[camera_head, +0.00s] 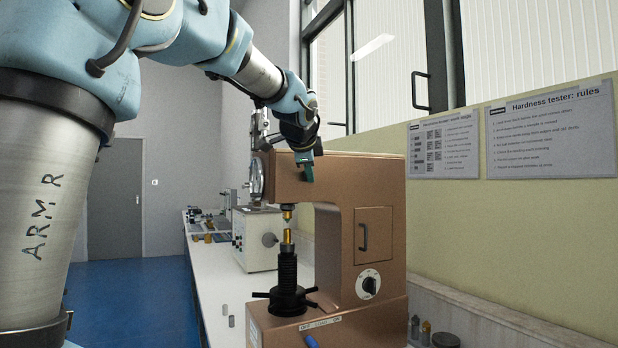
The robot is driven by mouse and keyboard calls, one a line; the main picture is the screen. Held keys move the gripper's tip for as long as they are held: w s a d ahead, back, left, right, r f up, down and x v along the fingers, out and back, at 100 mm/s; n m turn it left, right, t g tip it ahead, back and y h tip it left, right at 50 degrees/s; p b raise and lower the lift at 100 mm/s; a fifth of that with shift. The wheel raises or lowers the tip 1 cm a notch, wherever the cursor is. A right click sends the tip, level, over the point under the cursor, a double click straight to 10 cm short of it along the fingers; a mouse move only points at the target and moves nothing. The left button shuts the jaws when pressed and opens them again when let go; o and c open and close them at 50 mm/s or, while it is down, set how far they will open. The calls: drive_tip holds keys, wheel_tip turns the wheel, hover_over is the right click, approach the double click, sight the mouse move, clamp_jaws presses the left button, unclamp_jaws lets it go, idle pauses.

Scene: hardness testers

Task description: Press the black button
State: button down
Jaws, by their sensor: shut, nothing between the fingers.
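A brown hardness tester (345,170) stands on the bench at the right of the middle. My gripper (309,176) is shut and empty, pointing down at the front of the tester's upper head. I cannot tell whether its tip touches the head. I cannot make out a black button; the gripper covers part of the head. A round dial with a dark knob (369,286) is on the tester's side, below a small door with a handle (373,236).
The tester has a black screw spindle with a spoked handwheel (287,299) and a blue lever (311,341) at its base. A cream instrument (254,238) stands behind. Small cylinders (228,316) stand on the white bench. Rule sheets (550,131) hang on the right wall.

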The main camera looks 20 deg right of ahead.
drive_tip(key=shift+w, duration=0.2)
drive_tip(key=shift+s, duration=0.75)
drive_tip(key=shift+b, duration=0.3)
drive_tip(key=s+b, duration=0.2)
drive_tip(key=s, duration=0.4)
drive_tip(key=shift+d, duration=0.3)
